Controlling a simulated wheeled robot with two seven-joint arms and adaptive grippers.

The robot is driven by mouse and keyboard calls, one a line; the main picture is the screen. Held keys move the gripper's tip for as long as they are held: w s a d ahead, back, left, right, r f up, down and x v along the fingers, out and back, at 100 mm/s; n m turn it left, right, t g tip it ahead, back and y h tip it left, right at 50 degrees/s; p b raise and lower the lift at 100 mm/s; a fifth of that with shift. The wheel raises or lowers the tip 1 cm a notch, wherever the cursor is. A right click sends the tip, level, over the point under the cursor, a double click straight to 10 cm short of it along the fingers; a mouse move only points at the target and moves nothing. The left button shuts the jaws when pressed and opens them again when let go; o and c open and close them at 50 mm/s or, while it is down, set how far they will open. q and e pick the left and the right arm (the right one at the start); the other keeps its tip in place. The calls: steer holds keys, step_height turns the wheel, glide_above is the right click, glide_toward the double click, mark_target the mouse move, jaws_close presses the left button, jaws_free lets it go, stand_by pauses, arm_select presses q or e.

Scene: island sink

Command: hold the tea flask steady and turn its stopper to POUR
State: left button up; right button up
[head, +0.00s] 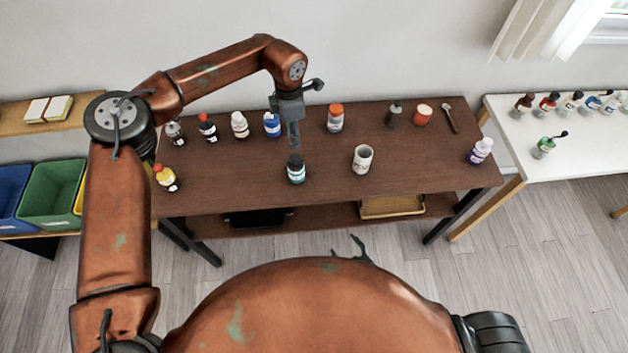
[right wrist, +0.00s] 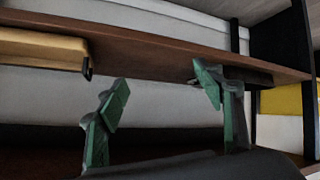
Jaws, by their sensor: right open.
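A bottle with a teal and white label and a dark top (head: 296,172) stands upright near the front middle of the dark wooden table. I cannot tell whether it is the tea flask; no POUR mark is legible. My left gripper (head: 294,142) points down just above this bottle. Its fingers look close together, and I cannot tell whether they touch the top. My right gripper (right wrist: 160,85) is open and empty in the right wrist view, with green fingers apart below table height. In the head view, its dark fingers show beyond my body, in front of the table.
Behind are a blue bottle (head: 272,125), an orange-capped jar (head: 335,118), a dark grey container (head: 394,115) and an orange cup (head: 423,115). The lower shelf holds a wooden tray (head: 392,207). The front right tabletop is mostly clear.

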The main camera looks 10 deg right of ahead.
steer(key=w+a+r+n+t+y, duration=0.1)
steer(key=w+a+r, duration=0.2)
steer(key=a+r, duration=0.35)
steer(key=n+t+y, duration=0.2)
steer(key=y, duration=0.1)
glide_toward(303, 173)
steer(key=s+a+f, duration=0.3)
steer(key=s+f, duration=0.2)
steer(key=f, duration=0.2)
steer(key=w+r+y, duration=0.1)
steer(key=w, duration=0.2)
steer(key=w+d+r+y, duration=0.1)
steer(key=w+r+y, duration=0.1)
steer(key=w, duration=0.1)
steer(key=w+r+m+y, duration=0.1)
steer(key=w+y, duration=0.1)
steer(key=w, duration=0.1)
steer(key=shift+w+d+r+g, duration=0.25)
steer(key=shift+w+d+g, duration=0.05)
steer(key=shift+w, duration=0.1)
steer(key=shift+w+a+r+y, duration=0.1)
steer(key=shift+w+r+y, duration=0.05)
steer(key=shift+w+y, duration=0.15)
steer(key=x, duration=0.7)
steer(key=shift+w+a, duration=0.1)
steer(key=shift+a, duration=0.05)
steer(key=shift+c, duration=0.2)
steer(key=c, duration=1.3)
